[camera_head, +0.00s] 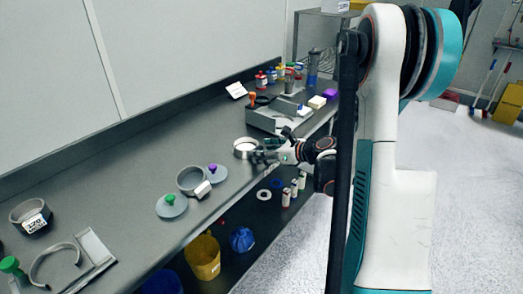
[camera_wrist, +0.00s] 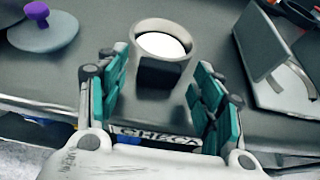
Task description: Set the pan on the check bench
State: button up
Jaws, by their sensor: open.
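A round grey pan (camera_wrist: 184,62) with a bright white inside and a dark square block or tab on its near side stands upright on the bench top. It also shows in the head view (camera_head: 241,155). My gripper (camera_wrist: 161,85) is open in the wrist view, its two teal-padded fingers spread on either side, just short of the pan. The fingers look apart from the pan. In the head view my gripper (camera_head: 263,156) is at the pan's right. A label, partly hidden by my gripper and seeming to read CHECK (camera_wrist: 157,137), is on the bench's front edge.
Left of the pan are a purple-knobbed lid (camera_head: 213,173), a grey ring (camera_head: 190,178) with a white tag, and a green-knobbed lid (camera_head: 171,206). A grey tray-like box (camera_head: 270,122) stands behind. Several small items sit on the shelf below.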

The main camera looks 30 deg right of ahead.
jog(key=p+v, duration=0.3)
jog(key=v, duration=0.7)
jog(key=shift+s, duration=0.2)
jog(key=shift+r, duration=0.1)
